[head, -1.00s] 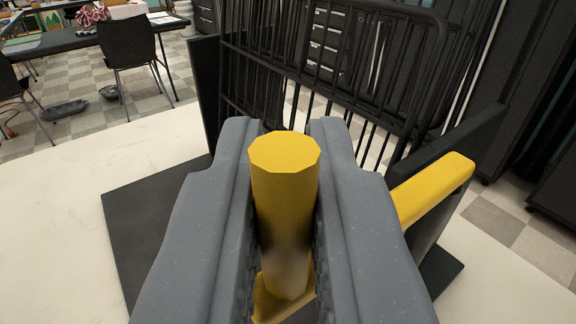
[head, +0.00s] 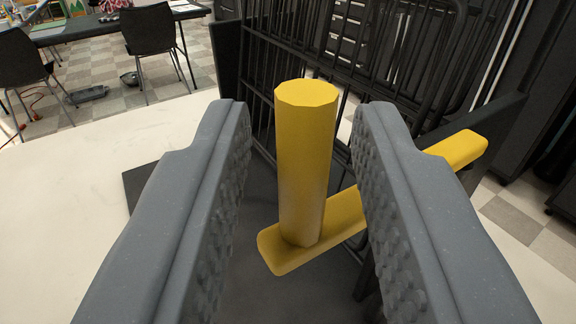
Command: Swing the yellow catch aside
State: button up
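The yellow catch (head: 343,213) is a flat bar in the head view, running from the lower middle up to the right, partly hidden behind my right finger. A yellow upright peg (head: 305,165) stands on the bar's near left end. My gripper (head: 303,120) is open, with one grey finger on each side of the peg. A gap shows between the peg and both fingers. The black barred gate (head: 290,95) stands just behind the catch.
A black base plate (head: 140,183) lies under the catch on a white tabletop (head: 80,200). A dark post or panel (head: 490,125) stands at right. Chairs (head: 150,35) and a table are far off at the back left.

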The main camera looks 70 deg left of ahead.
jog(key=shift+s+r, duration=0.1)
jog(key=shift+s, duration=0.05)
jog(key=b+v, duration=0.2)
jog(key=v, duration=1.1)
jog(key=shift+d, duration=0.4)
